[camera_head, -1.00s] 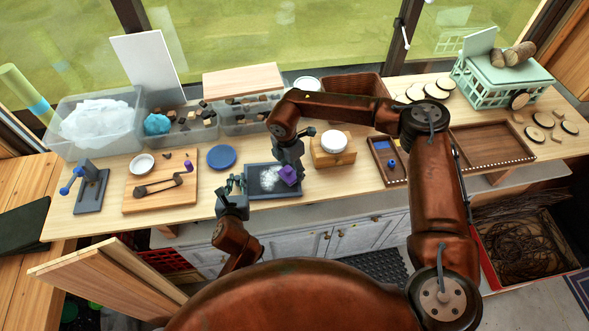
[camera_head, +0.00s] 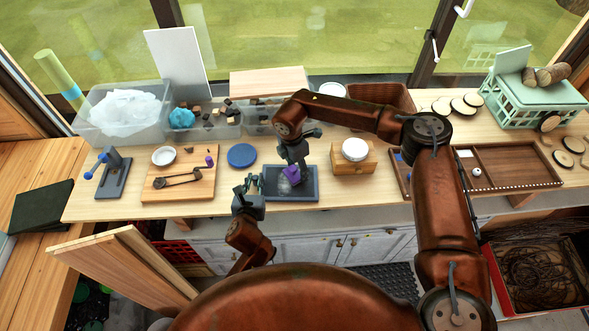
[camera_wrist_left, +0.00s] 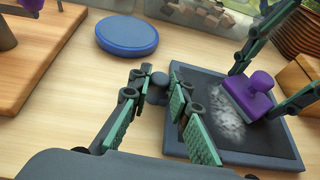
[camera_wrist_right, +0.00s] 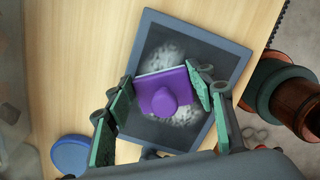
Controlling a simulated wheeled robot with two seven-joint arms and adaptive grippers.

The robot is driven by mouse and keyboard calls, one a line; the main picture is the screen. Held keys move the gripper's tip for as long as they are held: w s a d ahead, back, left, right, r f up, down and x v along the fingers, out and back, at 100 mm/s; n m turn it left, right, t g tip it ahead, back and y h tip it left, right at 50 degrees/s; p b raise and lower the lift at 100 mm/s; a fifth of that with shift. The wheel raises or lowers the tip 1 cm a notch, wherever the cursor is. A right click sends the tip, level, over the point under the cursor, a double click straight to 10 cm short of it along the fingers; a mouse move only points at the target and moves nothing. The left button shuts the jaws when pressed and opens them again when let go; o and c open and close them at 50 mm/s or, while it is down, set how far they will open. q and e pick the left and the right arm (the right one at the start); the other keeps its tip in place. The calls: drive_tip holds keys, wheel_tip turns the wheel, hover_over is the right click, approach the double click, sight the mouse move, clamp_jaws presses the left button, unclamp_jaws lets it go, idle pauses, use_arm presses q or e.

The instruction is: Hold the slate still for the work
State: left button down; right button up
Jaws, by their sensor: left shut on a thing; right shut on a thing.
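The dark grey-framed slate (camera_head: 309,188) lies flat on the bench; it also shows in the left wrist view (camera_wrist_left: 265,148) and right wrist view (camera_wrist_right: 205,52). My left gripper (camera_head: 248,200) is shut at its left edge, around a small dark knob (camera_wrist_left: 157,88); the exact contact is partly hidden. My right gripper (camera_head: 293,167) is shut on a purple eraser (camera_head: 291,174) with a rounded knob, resting on the slate. It shows clearly in the right wrist view (camera_wrist_right: 163,92). Whitish chalk smudges (camera_wrist_right: 165,56) show on both sides of it.
A blue disc (camera_head: 242,156) and a wooden board (camera_head: 202,186) with a tool lie left of the slate. A wooden block (camera_head: 343,166) with a white round lid stands to its right. Clear bins (camera_head: 125,112) line the back. The bench's front edge is close below the slate.

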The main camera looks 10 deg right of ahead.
sight(314, 175)
drive_tip(key=shift+s+d, duration=0.15)
drive_tip(key=shift+d, duration=0.75)
drive_tip(key=shift+s+d, duration=0.2)
drive_tip(key=shift+d, duration=0.75)
drive_tip(key=shift+s+d, duration=0.15)
drive_tip(key=shift+d, duration=0.75)
drive_tip(key=shift+d+r, duration=0.1)
drive_tip(key=shift+d, duration=0.1)
wheel_tip(314, 175, up, 8)
drive_tip(key=shift+a, duration=0.1)
